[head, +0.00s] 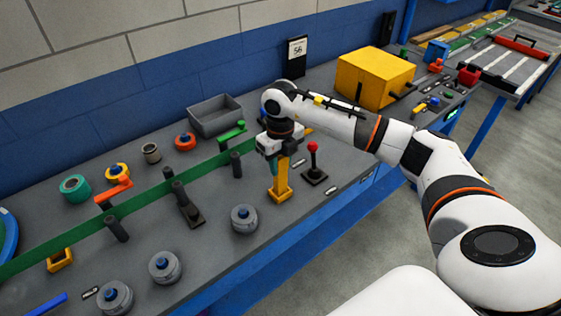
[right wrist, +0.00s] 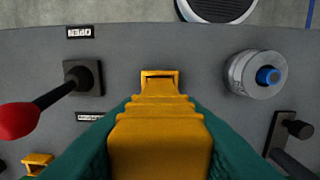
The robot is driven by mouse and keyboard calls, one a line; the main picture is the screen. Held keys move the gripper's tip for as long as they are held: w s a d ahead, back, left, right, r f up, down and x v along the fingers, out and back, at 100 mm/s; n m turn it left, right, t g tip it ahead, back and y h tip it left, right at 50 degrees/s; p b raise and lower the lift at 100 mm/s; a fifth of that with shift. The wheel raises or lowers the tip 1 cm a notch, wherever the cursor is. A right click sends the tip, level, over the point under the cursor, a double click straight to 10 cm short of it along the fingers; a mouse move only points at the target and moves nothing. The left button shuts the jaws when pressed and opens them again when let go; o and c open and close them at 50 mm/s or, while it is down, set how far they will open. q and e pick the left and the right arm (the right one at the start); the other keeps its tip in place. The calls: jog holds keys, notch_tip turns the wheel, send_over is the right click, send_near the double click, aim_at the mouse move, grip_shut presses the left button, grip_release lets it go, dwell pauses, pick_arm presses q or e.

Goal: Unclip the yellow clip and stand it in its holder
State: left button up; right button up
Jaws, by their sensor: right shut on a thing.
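The yellow clip (head: 279,172) is upright below my right gripper (head: 279,150), whose jaws are shut on its upper part. In the right wrist view the clip (right wrist: 160,140) fills the lower middle between the teal fingers of my right gripper (right wrist: 160,150). Its lower end is over or in a square yellow holder (head: 283,194) on the bench. The holder's frame also shows in the wrist view (right wrist: 160,76). I cannot tell how deep the clip sits in it. My left gripper is not in view.
A red-knobbed lever (head: 313,165) stands close right of the clip; a grey cylinder (head: 244,218) stands front left. Behind runs a green strip (head: 140,202) with an orange clip (head: 114,191) and a green clip (head: 231,134). Another yellow frame (head: 60,259) is far left.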

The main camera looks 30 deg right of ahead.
jog(key=shift+f, duration=0.35)
jog(key=o, duration=1.2)
jog(key=shift+r+p, duration=2.25)
jog(key=shift+r, duration=1.35)
jog(key=shift+f, duration=0.1)
